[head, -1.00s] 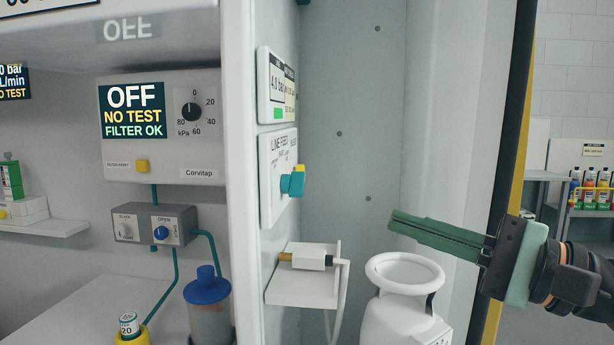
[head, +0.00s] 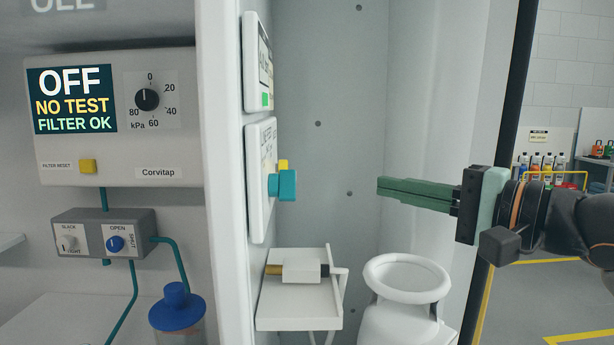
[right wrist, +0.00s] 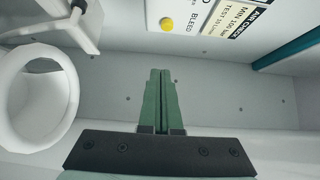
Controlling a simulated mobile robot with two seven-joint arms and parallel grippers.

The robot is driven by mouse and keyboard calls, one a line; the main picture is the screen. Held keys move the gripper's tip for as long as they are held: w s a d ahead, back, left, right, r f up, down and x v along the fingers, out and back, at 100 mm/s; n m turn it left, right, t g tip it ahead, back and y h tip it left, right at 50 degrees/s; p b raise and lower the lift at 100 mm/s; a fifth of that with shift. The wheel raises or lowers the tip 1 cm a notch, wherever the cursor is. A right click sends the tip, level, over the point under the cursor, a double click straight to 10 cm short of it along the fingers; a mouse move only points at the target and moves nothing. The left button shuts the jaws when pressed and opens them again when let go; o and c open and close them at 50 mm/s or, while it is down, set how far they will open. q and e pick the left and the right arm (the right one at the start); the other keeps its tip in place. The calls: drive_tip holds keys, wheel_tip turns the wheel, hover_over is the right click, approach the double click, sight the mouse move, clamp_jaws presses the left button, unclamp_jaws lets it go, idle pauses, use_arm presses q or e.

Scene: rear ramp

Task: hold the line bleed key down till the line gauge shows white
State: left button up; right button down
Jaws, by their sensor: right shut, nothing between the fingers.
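The line feed panel (head: 260,180) is on the side wall in the head view, seen nearly edge-on. A teal knob (head: 287,185) sticks out from it, with a small yellow part (head: 283,165) just above. In the right wrist view a round yellow key (right wrist: 167,24) sits beside the word BLEED. The gauge panel (head: 257,62) above is steeply angled; a green patch (head: 265,99) shows at its lower part, and its text is unreadable. My right gripper (head: 380,187) is shut and empty, fingers pointing left, apart from the knob and key. My left gripper is out of view.
A white shelf (head: 285,316) below the panel holds a small white fitting (head: 301,272) with a brass end. A white ring-topped vessel (head: 407,275) stands below my right gripper. The space between fingers and panel looks clear.

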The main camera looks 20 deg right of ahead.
sight(283, 168)
use_arm(q)
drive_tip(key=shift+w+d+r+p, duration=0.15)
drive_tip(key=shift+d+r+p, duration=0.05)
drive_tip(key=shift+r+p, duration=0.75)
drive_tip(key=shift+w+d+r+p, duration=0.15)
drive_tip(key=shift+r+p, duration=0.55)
drive_tip(key=shift+p, duration=0.4)
use_arm(e)
drive_tip(key=s+a+x, duration=0.1)
drive_tip(key=a+x, duration=0.1)
drive_tip(key=x, duration=1.1)
drive_tip(key=shift+s+a, duration=0.25)
drive_tip(key=shift+f, duration=0.1)
